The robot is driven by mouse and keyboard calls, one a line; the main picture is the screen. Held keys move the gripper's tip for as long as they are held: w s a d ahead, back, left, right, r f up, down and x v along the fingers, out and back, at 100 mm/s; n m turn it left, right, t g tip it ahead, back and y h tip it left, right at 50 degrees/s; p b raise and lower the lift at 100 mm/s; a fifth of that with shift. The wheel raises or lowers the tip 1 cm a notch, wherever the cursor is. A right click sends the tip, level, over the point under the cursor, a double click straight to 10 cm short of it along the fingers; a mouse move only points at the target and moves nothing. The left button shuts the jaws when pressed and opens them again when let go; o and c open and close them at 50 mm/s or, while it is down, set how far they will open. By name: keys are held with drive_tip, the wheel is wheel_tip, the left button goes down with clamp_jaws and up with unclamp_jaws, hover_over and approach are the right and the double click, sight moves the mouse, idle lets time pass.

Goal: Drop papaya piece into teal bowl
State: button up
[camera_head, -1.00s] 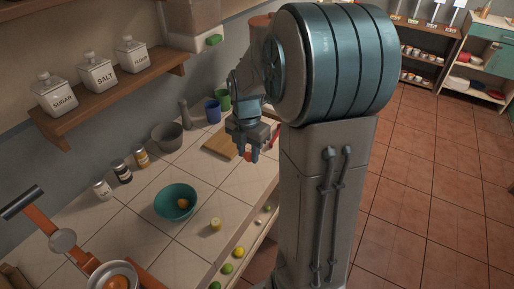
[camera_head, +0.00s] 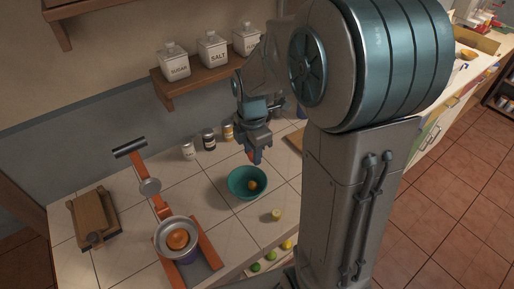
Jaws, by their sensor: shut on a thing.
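The teal bowl (camera_head: 236,184) stands on the tiled counter and holds a small orange-yellow piece (camera_head: 253,185). My gripper (camera_head: 254,157) points down just above the bowl's far right rim. It is shut on a small orange-red piece that barely shows between the fingertips, most likely the papaya piece. The fingers hide most of it.
A citrus press (camera_head: 179,240) with an orange half stands left of the bowl. A yellow citrus piece (camera_head: 276,215) lies in front of the bowl. Several spice jars (camera_head: 209,140) stand behind it, below a shelf (camera_head: 200,77) of canisters.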

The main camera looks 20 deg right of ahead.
wheel_tip(320, 180, down, 5)
drive_tip(key=b, duration=0.3)
drive_tip(key=shift+f, duration=0.1)
drive_tip(key=o, duration=1)
drive_tip(key=shift+o, duration=0.2)
wheel_tip(320, 180, up, 14)
drive_tip(key=shift+f+b, duration=0.1)
drive_tip(key=shift+b, duration=0.45)
